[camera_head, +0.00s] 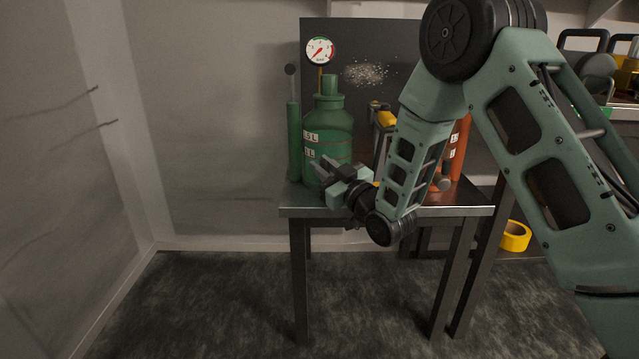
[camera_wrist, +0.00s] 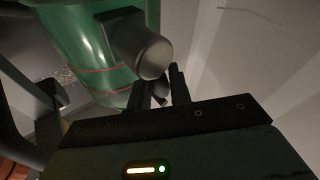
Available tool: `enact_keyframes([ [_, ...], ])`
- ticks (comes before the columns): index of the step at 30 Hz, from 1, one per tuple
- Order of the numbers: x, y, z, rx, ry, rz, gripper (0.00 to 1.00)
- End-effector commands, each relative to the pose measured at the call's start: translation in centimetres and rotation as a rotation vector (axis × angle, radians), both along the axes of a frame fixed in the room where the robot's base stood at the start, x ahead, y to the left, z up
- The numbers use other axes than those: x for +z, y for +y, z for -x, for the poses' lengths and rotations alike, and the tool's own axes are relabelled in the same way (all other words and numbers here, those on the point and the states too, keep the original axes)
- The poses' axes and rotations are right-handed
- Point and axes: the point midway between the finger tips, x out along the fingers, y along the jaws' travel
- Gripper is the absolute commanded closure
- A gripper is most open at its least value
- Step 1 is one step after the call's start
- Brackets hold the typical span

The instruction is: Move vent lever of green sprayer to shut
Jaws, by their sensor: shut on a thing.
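The green sprayer (camera_head: 327,125) stands on the left part of the metal bench, with a round pressure gauge (camera_head: 320,51) above it. In the wrist view its green body (camera_wrist: 85,40) fills the upper left, and a grey cylindrical fitting (camera_wrist: 155,57) sticks out from it. My gripper (camera_head: 322,172) is at the lower front of the sprayer. In the wrist view my fingers (camera_wrist: 163,88) are just below the fitting's end, shut on a small dark part that I take to be the vent lever. The fingers and fitting mostly hide the lever, so its angle cannot be told.
A green pump cylinder (camera_head: 294,140) stands at the sprayer's left. An orange sprayer (camera_head: 459,148) is partly hidden behind my arm, and a yellow-topped item (camera_head: 386,118) stands between them. A dark panel (camera_head: 350,35) backs the bench (camera_head: 300,212). Yellow tape (camera_head: 515,236) lies low right.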

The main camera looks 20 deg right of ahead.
Motion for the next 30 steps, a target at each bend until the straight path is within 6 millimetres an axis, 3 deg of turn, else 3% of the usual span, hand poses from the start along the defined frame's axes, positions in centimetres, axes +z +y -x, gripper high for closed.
enact_keyframes([
  [1, -0.6, -0.2, 0.1, 0.0, -0.009, -0.035, 1.0],
  [12, -0.2, -1.0, 0.4, 0.001, -0.071, -0.226, 1.0],
  [30, 0.0, -1.3, 0.4, -0.001, -0.085, -0.276, 1.0],
])
